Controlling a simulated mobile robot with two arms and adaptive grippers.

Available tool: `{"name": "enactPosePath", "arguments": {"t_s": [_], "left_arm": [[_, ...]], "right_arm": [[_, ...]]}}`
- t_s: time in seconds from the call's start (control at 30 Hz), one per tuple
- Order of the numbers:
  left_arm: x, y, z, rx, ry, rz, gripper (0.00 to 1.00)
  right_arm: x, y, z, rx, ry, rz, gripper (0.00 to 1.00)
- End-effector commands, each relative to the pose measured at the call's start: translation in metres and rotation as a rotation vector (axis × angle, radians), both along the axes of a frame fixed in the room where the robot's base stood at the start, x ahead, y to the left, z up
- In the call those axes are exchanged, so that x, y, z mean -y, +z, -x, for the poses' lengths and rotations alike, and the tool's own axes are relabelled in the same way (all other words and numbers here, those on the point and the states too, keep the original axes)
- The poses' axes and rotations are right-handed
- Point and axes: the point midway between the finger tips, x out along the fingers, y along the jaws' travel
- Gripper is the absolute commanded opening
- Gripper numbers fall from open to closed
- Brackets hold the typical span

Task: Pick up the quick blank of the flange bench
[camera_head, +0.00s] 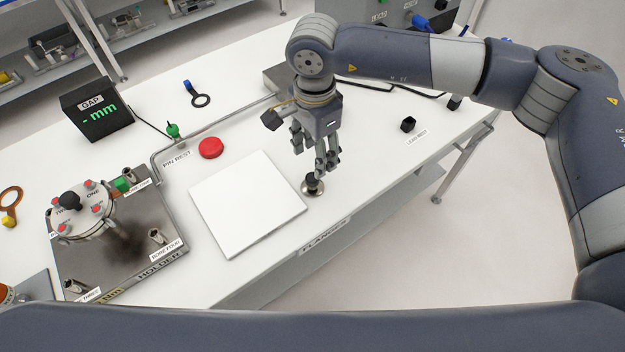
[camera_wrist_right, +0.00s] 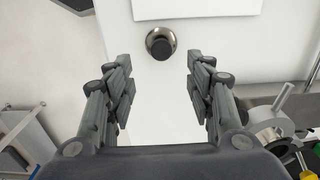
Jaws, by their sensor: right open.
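The quick blank is probably the small round steel disc with a black knob (camera_head: 313,184), standing upright near the front edge of the white bench (camera_head: 262,262), right of the white square plate. In the right wrist view the disc and knob (camera_wrist_right: 160,44) lie ahead of the fingertips, centred between them. My right gripper (camera_head: 318,168) points down just above the knob, and its fingers partly overlap it in the head view. Its fingers (camera_wrist_right: 158,75) are spread, with nothing between them. My left gripper is not in view.
A white square plate (camera_head: 248,203) lies left of the disc. A red button (camera_head: 211,148), a pin rest with green knob (camera_head: 172,130) and a bent rail are behind it. The holder plate with a flange (camera_head: 80,215) is at left. A black leak-test piece (camera_head: 408,124) stands right.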

Motion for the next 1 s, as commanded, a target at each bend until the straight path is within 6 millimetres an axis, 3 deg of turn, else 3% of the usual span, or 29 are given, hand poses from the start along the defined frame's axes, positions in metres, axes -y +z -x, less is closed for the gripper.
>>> {"name": "enactPosePath", "arguments": {"t_s": [0.2, 0.47, 0.73, 1.0], "left_arm": [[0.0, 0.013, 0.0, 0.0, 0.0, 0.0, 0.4], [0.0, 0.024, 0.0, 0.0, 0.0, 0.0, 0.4], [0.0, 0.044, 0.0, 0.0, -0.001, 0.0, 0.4], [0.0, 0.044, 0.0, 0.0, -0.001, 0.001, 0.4]], "right_arm": [[-0.001, -0.034, 0.002, -0.006, -0.001, -0.002, 0.49], [-0.002, -0.052, 0.001, -0.006, -0.001, -0.004, 0.49], [-0.002, -0.088, -0.001, -0.006, -0.001, -0.005, 0.49], [-0.002, -0.098, -0.001, -0.005, 0.001, -0.006, 0.49]]}}
